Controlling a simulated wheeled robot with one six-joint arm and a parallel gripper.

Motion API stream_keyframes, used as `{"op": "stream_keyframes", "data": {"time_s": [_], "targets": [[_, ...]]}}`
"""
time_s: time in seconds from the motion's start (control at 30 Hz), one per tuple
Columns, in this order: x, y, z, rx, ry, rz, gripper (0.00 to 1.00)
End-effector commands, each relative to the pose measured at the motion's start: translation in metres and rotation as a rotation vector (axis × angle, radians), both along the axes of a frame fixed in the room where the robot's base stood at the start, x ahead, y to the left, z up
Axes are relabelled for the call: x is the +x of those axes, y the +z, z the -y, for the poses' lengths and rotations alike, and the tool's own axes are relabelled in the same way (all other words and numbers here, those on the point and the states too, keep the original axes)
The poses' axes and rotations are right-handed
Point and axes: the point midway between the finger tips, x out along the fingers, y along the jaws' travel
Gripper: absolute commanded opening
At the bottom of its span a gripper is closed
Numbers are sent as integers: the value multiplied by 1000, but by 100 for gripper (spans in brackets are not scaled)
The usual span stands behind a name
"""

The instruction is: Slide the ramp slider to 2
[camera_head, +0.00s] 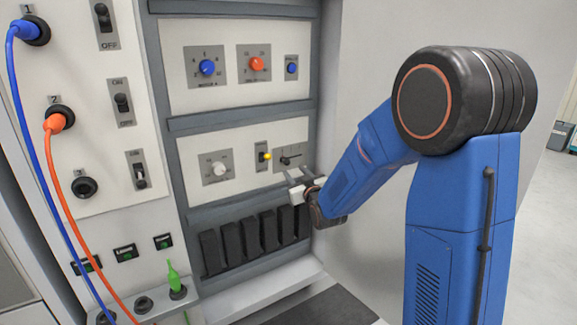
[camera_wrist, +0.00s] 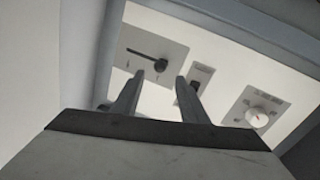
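The ramp slider (camera_head: 290,157) is a small grey plate with a dark horizontal slot, on the lower white panel of the cabinet. In the wrist view, the slider plate (camera_wrist: 137,44) appears upside down. Its dark slider knob (camera_wrist: 160,65) is at the right end of the slot there, which is the left end in the head view. My gripper (camera_head: 297,175) is in front of the panel, just below the slider. In the wrist view my gripper (camera_wrist: 158,80) is open, and the knob shows between its fingertips. I cannot tell whether they touch it. The scale marks are too small to read.
A yellow-tipped toggle (camera_head: 266,156) and a white dial (camera_head: 217,168) are left of the slider. Blue (camera_head: 207,67) and orange (camera_head: 257,63) knobs are above. Black blocks (camera_head: 251,236) line the row below. Blue and orange cables hang at the far left.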

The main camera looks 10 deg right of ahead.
Motion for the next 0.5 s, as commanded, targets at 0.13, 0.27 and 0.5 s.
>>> {"op": "stream_keyframes", "data": {"time_s": [0.13, 0.27, 0.5], "targets": [[27, 0, -3, 0, 0, 1, 40], [47, 0, -6, 0, 0, 0, 40], [70, 0, -8, 0, 0, 0, 40]]}}
